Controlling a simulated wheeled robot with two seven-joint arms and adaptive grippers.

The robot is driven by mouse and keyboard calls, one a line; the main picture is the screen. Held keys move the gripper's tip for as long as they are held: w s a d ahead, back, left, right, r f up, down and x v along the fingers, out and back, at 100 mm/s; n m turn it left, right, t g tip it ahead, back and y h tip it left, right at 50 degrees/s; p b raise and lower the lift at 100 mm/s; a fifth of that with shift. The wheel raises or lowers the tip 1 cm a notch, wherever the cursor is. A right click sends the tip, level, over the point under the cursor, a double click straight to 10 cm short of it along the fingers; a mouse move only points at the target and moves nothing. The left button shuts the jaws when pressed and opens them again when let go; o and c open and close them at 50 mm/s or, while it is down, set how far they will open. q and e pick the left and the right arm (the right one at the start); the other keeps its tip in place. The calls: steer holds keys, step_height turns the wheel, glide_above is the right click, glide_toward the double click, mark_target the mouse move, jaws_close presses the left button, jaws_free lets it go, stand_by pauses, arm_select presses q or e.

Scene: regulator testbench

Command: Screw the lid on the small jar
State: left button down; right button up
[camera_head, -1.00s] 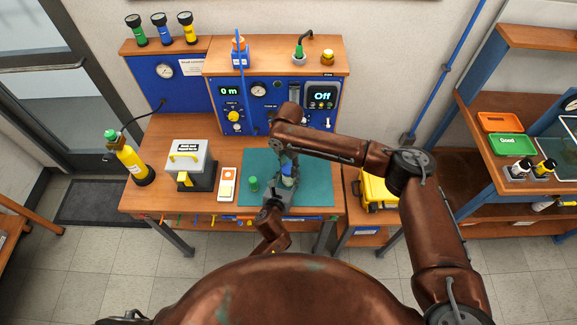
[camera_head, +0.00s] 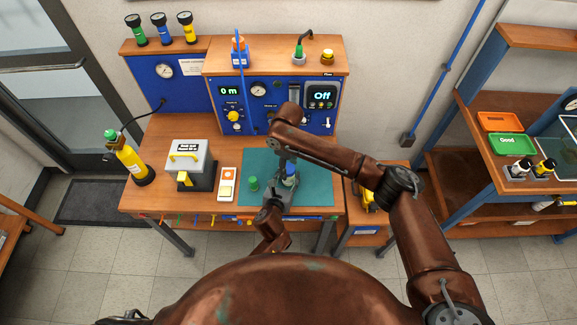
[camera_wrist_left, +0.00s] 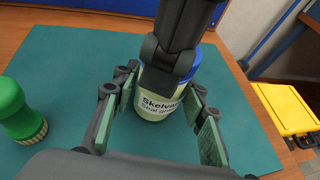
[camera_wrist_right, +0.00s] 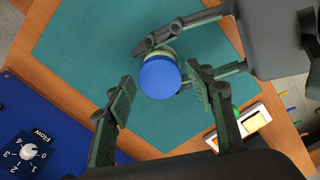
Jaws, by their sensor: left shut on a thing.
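The small jar (camera_wrist_left: 155,105), pale yellow with a white label, stands upright on the teal mat (camera_wrist_left: 60,65). My left gripper (camera_head: 283,190) is shut around its sides, low on the body. A blue lid (camera_wrist_right: 160,79) sits on top of the jar; it also shows in the head view (camera_head: 291,170). Whether its thread is engaged cannot be seen. My right gripper (camera_wrist_right: 160,90) points down from above, its fingers open on either side of the lid, with visible gaps. In the left wrist view, my right gripper hides part of the lid and jar.
A green capped part with a brass base (camera_wrist_left: 25,112) stands on the mat left of the jar. Further left are a white switch box (camera_head: 228,184) and a grey box with a yellow handle (camera_head: 188,162). The blue test panel (camera_head: 275,105) rises behind the mat.

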steer(key=shift+o, duration=0.7)
step_height(320, 180, up, 12)
arm_select(q)
steer(key=c, duration=1.1)
jaws_free()
steer(key=shift+s, duration=0.1)
steer(key=v, duration=1.1)
steer(key=shift+s+a+r, duration=0.15)
steer(key=shift+s, duration=0.2)
